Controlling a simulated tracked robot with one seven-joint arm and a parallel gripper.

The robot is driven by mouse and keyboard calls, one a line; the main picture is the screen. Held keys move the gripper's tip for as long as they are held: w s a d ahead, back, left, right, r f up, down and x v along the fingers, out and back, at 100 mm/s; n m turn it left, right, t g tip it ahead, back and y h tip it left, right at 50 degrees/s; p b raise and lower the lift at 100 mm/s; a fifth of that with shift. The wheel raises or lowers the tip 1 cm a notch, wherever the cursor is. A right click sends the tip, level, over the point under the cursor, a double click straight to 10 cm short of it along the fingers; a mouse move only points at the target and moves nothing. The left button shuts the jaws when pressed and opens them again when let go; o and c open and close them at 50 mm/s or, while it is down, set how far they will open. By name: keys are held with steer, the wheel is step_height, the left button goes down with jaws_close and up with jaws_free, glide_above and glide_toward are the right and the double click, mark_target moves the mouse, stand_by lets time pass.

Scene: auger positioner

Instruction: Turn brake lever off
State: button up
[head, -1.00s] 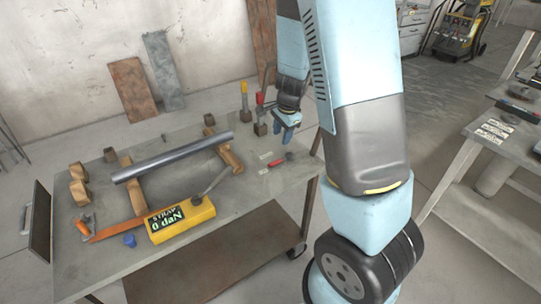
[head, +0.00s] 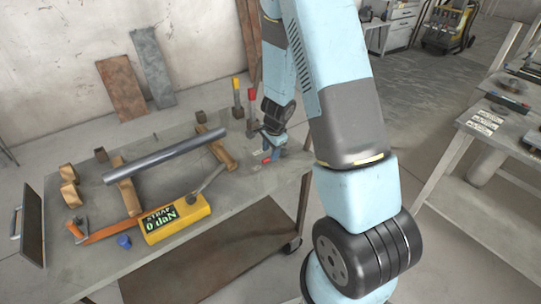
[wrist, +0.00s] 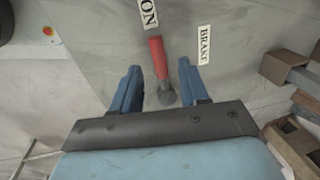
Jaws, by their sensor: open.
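The brake lever (wrist: 157,57) has a red handle and a dark round pivot. In the wrist view its handle points up toward the "ON" label (wrist: 149,13); the "BRAKE" label (wrist: 204,45) lies to its right. My gripper (wrist: 158,70) is open, with one blue finger on each side of the lever and visible gaps to both. In the head view my gripper (head: 272,155) is at the right part of the workbench and largely hides the lever. An "OFF" label is not visible.
A yellow box (head: 176,219) reading "STRAP 0 daN" and a metal pipe (head: 165,157) on wooden supports lie on the workbench (head: 240,205), left of my gripper. Upright yellow and red handles (head: 251,97) stand close behind my gripper.

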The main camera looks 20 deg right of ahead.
steer(key=shift+w+a+f, duration=0.1)
steer(key=shift+w+f, duration=0.05)
steer(key=shift+f, duration=0.55)
steer(key=shift+w+f, duration=0.1)
steer(key=shift+f, duration=0.6)
jaws_close()
